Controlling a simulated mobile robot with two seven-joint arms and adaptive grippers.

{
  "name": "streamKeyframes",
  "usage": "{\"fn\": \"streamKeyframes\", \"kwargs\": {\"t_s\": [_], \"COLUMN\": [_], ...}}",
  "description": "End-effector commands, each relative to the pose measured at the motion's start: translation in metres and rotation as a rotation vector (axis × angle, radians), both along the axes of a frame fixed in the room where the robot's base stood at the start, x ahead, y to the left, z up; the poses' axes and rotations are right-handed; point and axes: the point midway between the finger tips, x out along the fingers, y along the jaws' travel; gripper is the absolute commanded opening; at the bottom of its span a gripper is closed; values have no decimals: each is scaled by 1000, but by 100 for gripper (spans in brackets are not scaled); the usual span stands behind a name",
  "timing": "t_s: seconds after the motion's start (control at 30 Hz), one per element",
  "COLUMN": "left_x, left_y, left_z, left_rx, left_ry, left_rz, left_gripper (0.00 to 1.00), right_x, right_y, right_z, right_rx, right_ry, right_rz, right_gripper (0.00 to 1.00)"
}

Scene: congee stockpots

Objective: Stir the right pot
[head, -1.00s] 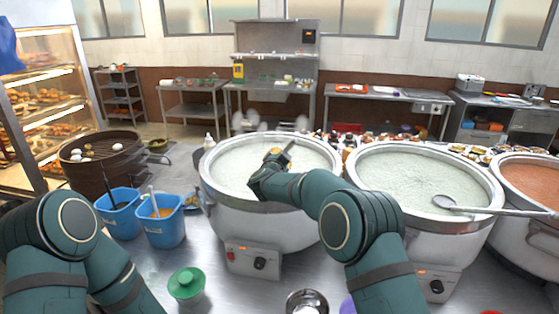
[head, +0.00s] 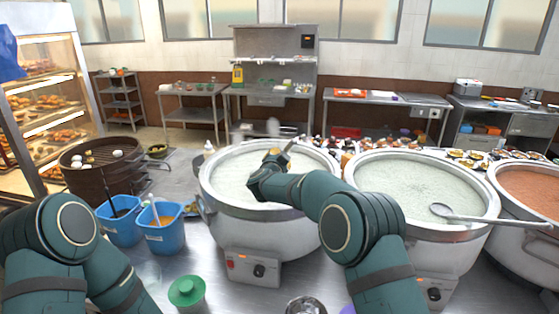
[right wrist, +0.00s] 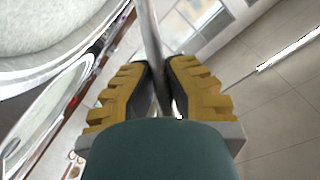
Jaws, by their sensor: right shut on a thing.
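My right gripper (head: 277,156) is over the pale congee of the left pot (head: 233,201), near its middle. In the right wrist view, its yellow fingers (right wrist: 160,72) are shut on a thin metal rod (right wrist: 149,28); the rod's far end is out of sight. A middle pot (head: 432,229) also holds pale congee. A metal ladle (head: 441,211) rests across its right rim, apart from my grippers. A pot of orange-red congee (head: 531,187) stands at the far right, cut by the frame edge. My left arm shows at lower left, but its gripper is out of view.
Two blue buckets (head: 164,236) with utensils stand left of the left pot, by a dark round steamer (head: 98,187) with eggs. A green lid (head: 187,291) lies in front. Small dishes (head: 470,156) crowd behind the pots. Steel tables (head: 385,98) line the back wall.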

Motion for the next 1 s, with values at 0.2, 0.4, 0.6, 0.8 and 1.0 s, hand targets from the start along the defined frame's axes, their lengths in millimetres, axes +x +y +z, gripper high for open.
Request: {"fn": "streamKeyframes", "kwargs": {"t_s": [0.2,0.4,0.6,0.8,1.0], "left_x": [0,0,0,0,0], "left_y": [0,0,0,0,0], "left_z": [19,26,28,28,28], "left_rx": [0,0,0,0,0], "left_ry": [0,0,0,0,0], "left_rz": [0,0,0,0,0], "left_gripper": [47,47,47,47,47], "right_x": [0,0,0,0,0], "right_y": [0,0,0,0,-1], "right_z": [24,39,56,72,90], "right_rx": [1,3,2,3,3], "right_ry": [-3,-4,-4,-4,-4], "right_rz": [-1,-2,-1,-2,-2], "right_gripper": [0,0,0,0,0]}}
